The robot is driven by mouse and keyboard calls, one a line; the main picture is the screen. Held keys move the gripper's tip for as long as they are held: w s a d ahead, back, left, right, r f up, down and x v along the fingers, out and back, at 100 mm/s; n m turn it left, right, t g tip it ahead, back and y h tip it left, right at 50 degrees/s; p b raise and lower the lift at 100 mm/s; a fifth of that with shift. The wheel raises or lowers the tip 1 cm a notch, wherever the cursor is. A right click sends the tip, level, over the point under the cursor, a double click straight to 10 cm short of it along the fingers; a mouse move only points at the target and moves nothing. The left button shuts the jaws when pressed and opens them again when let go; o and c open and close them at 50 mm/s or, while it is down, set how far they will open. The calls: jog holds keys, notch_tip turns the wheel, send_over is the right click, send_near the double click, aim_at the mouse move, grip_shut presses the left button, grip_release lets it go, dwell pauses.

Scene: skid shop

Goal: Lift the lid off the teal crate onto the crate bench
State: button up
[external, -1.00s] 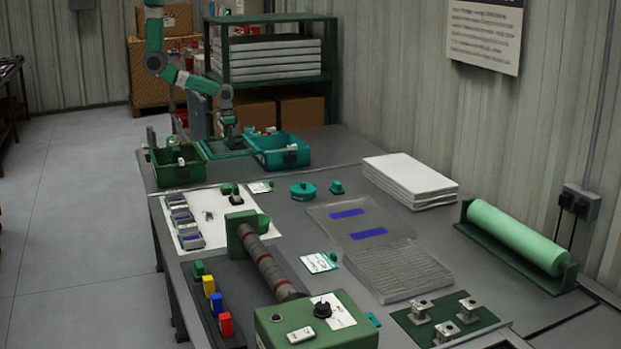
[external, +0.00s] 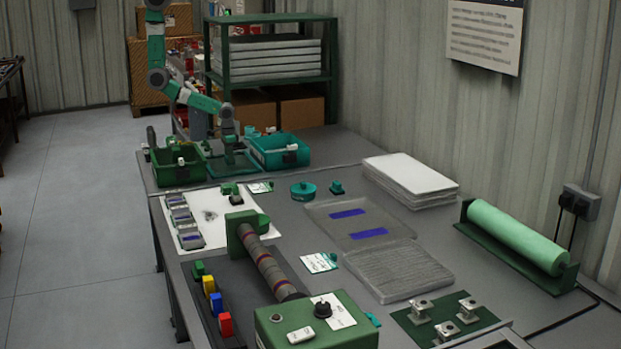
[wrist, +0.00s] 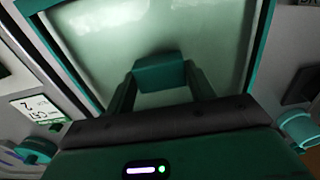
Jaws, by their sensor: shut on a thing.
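The teal crate (external: 253,148) stands open on the far part of the bench, with small white items inside. The lid (external: 222,168) is off it, between the teal crate and a green crate. In the wrist view the lid (wrist: 90,40) has a pale pane, a teal rim and a block handle (wrist: 160,72). My gripper (external: 228,147) is above the lid; in the wrist view my gripper (wrist: 160,88) is shut on the handle. The lid looks low and nearly flat. I cannot tell whether it touches the bench.
The green crate (external: 180,177) stands close on the left. A round teal tub (external: 303,190), a small card (external: 260,187) and a white sheet (external: 215,212) lie nearer. A green shelf rack (external: 228,90) stands behind. Bare bench lies right of the teal crate.

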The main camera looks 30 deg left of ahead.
jog(key=shift+f, duration=0.3)
dwell(0.6)
jog(key=o, duration=1.7)
jog(key=shift+c, duration=0.2)
notch_tip(320, 180, up, 8)
jog(key=p, duration=0.8)
jog(key=shift+r, duration=0.1)
